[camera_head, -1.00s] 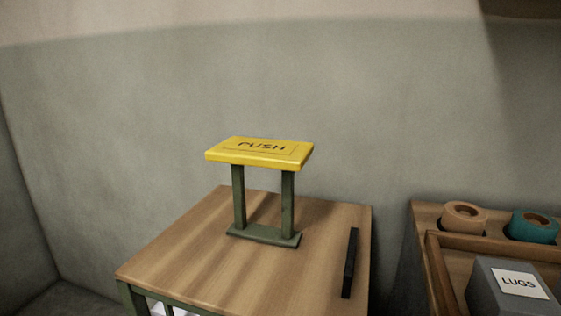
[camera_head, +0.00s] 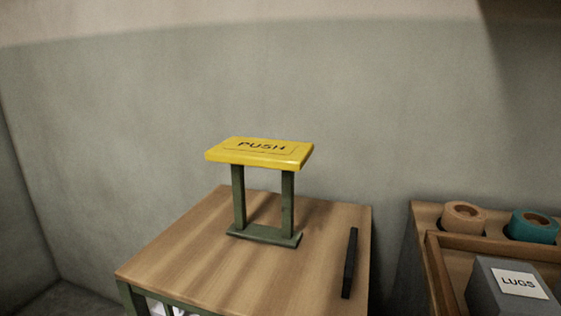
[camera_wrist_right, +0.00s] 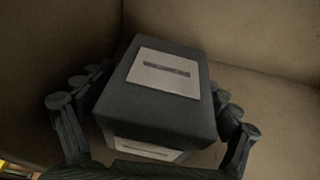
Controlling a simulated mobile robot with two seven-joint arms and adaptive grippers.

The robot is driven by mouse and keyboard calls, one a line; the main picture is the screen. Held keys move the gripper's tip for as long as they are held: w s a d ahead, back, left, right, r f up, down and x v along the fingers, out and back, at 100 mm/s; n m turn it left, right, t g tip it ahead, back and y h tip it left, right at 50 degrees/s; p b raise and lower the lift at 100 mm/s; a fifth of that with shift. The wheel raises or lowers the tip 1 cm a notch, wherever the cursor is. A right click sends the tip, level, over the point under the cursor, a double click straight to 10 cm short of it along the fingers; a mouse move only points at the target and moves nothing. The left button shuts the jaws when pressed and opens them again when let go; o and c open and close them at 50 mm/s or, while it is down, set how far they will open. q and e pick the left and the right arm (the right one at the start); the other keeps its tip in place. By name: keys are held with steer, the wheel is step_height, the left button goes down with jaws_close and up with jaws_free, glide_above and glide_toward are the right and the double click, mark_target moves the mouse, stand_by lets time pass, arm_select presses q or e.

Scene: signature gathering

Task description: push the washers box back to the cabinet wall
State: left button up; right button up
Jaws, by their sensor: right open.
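A dark grey box with a pale label (camera_wrist_right: 150,112) is in the right wrist view. The print on its label is too small and blurred to read, so I cannot tell whether it is the washers box. My right gripper (camera_wrist_right: 155,105) is open, with its fingers on both sides of this box; I cannot tell whether they touch it. Tan walls or panels (camera_wrist_right: 235,35) stand behind and beside the box. Neither gripper shows in the head view.
A wooden table (camera_head: 190,250) carries a yellow PUSH plate (camera_head: 260,152) on green posts and a black bar (camera_head: 350,263). At right, a wooden tray (camera_head: 437,268) holds a grey LUGS box (camera_head: 500,295); tan (camera_head: 464,217) and teal (camera_head: 533,226) rolls sit behind.

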steer(key=shift+w+d, duration=0.55)
steer(key=shift+w, duration=1.2)
steer(key=shift+w+d, duration=0.6)
steer(key=shift+w, duration=1.2)
steer(key=shift+w+d, duration=0.55)
steer(key=shift+w, duration=1.2)
steer(key=shift+w+d, duration=0.15)
steer(key=shift+w, duration=0.2)
steer(key=shift+s, duration=0.1)
